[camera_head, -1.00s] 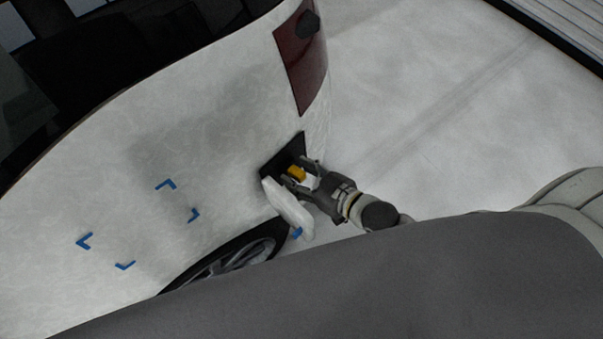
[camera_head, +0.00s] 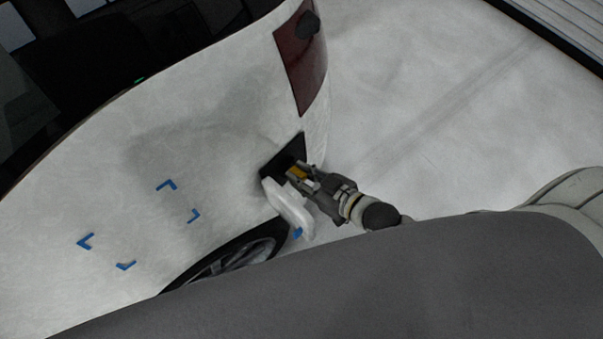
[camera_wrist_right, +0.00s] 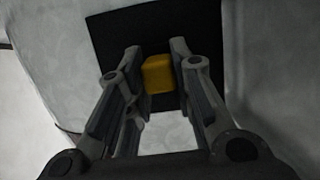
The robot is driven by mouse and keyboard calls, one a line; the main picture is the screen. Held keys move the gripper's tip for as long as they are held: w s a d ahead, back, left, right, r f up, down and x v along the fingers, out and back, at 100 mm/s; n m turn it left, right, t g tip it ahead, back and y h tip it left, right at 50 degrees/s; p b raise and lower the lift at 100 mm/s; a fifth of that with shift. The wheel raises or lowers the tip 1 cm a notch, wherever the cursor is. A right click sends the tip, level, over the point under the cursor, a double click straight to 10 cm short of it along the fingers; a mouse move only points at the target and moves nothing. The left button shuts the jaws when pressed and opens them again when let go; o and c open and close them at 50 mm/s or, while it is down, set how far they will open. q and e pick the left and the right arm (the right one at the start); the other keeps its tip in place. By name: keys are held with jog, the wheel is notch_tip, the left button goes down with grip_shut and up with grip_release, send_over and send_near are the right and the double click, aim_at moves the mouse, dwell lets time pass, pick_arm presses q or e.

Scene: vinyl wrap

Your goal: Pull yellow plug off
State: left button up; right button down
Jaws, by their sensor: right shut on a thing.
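The yellow plug (camera_head: 298,172) sits at the dark recess (camera_head: 284,157) in the white car's side, below the red tail light. In the right wrist view the plug (camera_wrist_right: 158,74) is a yellow block against the black recess (camera_wrist_right: 112,36). My right gripper (camera_head: 299,175) reaches in from the right and is shut on the plug, with one finger on each side of it (camera_wrist_right: 160,72). The fingers partly hide the plug in the head view. My left gripper is not in view.
A white open flap (camera_head: 290,208) hangs just below the recess, close to my right gripper. The car's wheel (camera_head: 232,262) is below it. Blue corner marks (camera_head: 167,185) are on the car's side. The pale floor to the right (camera_head: 440,120) is clear.

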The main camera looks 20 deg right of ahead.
jog(key=shift+s+d+r+p, duration=0.1)
jog(key=shift+s+d+p, duration=0.2)
jog(key=shift+s, duration=0.15)
jog(key=shift+s+d, duration=0.15)
jog(key=shift+s, duration=0.1)
jog(key=s+d+p, duration=0.3)
jog(key=s, duration=0.2)
jog(key=shift+s+r, duration=0.15)
jog(key=shift+r, duration=0.25)
dwell(0.6)
dwell(0.6)
